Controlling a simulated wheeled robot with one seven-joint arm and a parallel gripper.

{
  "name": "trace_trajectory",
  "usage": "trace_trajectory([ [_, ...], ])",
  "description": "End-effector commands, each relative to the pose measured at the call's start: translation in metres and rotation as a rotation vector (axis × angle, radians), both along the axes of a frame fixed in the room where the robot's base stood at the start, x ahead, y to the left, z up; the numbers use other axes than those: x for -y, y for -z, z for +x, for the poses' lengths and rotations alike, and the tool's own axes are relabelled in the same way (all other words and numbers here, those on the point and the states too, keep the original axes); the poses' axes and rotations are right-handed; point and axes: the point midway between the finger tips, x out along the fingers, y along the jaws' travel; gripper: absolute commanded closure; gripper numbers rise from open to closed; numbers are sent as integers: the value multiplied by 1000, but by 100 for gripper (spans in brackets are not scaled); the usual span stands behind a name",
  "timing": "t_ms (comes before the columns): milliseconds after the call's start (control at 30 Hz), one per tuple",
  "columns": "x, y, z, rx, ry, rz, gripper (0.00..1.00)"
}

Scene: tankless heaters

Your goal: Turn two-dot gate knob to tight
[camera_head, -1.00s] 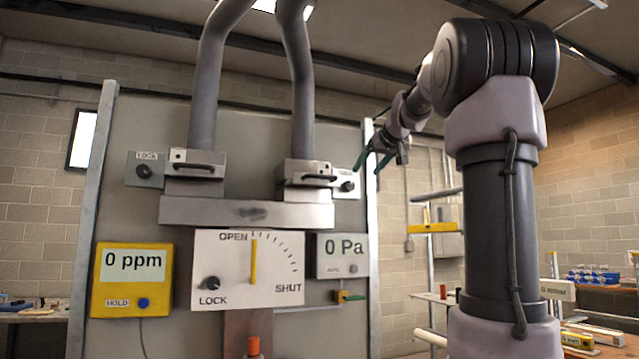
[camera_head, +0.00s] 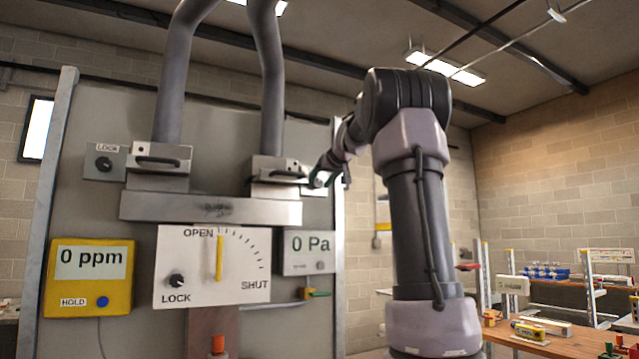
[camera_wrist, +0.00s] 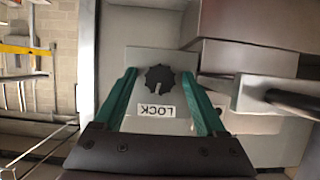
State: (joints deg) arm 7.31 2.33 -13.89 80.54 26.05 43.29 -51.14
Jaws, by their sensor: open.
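In the wrist view, a black scalloped knob (camera_wrist: 160,79) sits on a pale plate (camera_wrist: 150,56) with a LOCK label (camera_wrist: 152,110) beside it. My gripper (camera_wrist: 158,73) is open, with one green finger on each side of the knob in the picture; I see no contact and cannot tell the remaining depth. In the head view, my gripper (camera_head: 328,182) is at the right gate (camera_head: 275,172), covering most of its lock plate and hiding the knob. This gate's dots are too small to count surely. The left gate (camera_head: 158,167) has its own black lock knob (camera_head: 104,164).
Below the gates is a white dial panel (camera_head: 190,282) with its yellow pointer (camera_head: 219,258) at OPEN. A yellow 0 ppm meter (camera_head: 90,277) and a grey 0 Pa meter (camera_head: 307,252) flank it. A gate handle (camera_wrist: 295,103) juts out close right of my fingers in the wrist view.

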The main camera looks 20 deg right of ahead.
Motion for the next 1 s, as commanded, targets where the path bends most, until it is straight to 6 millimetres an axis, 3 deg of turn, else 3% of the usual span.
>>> trace_trajectory([
  [133, 0, 0, 0, 0, 0, 0, 27],
  [300, 0, 0, 0, 0, 0, 0, 92],
  [333, 0, 0, 0, 0, 0, 0, 100],
  [667, 1, 0, 0, -2, 1, 35, 100],
  [1000, 2, 1, 0, -11, 1, 254, 100],
])
